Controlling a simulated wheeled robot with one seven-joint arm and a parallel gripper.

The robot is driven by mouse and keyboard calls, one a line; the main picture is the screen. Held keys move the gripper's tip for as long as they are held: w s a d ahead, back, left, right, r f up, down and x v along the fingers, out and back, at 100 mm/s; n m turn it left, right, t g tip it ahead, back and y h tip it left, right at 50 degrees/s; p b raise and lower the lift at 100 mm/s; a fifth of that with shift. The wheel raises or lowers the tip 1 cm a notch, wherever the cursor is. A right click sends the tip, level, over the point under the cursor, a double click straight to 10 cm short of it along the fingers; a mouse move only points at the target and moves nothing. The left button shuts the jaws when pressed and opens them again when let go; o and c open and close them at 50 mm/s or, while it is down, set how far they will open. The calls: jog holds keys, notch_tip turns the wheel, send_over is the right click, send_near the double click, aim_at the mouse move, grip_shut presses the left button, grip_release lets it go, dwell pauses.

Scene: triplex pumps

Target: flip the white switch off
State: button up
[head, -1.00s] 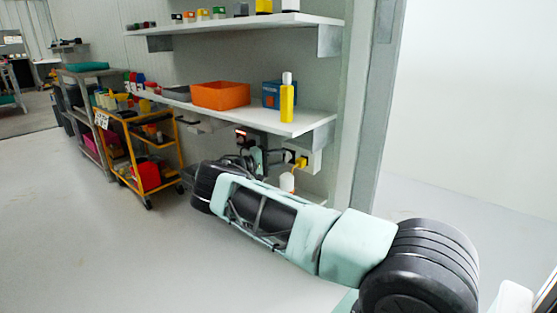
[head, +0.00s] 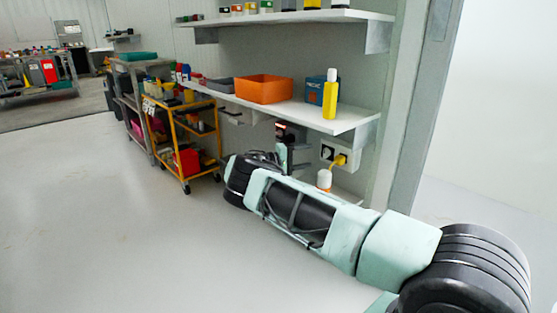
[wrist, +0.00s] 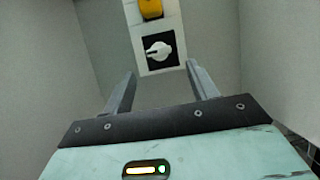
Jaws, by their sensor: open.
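The white switch (wrist: 158,50) is a rotary knob on a black square plate, set in a pale wall panel. In the wrist view its handle lies roughly sideways, with a narrow end to the left. My gripper (wrist: 160,68) is open and empty, its two fingers spread below and to either side of the switch, apart from it in the picture. In the head view the black switch plate (head: 327,152) shows small on the panel under the lower shelf. There my gripper is hard to make out beside the wall, left of the panel.
A yellow plug (wrist: 150,8) sits directly above the switch in the wrist view. The lower shelf (head: 345,121) overhangs the panel and holds an orange bin (head: 264,89) and a yellow bottle (head: 330,95). An orange cart (head: 183,140) stands left; open floor lies in front.

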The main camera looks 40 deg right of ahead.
jog(key=v, duration=1.2)
jog(key=shift+a, duration=0.2)
jog(key=shift+r, duration=0.1)
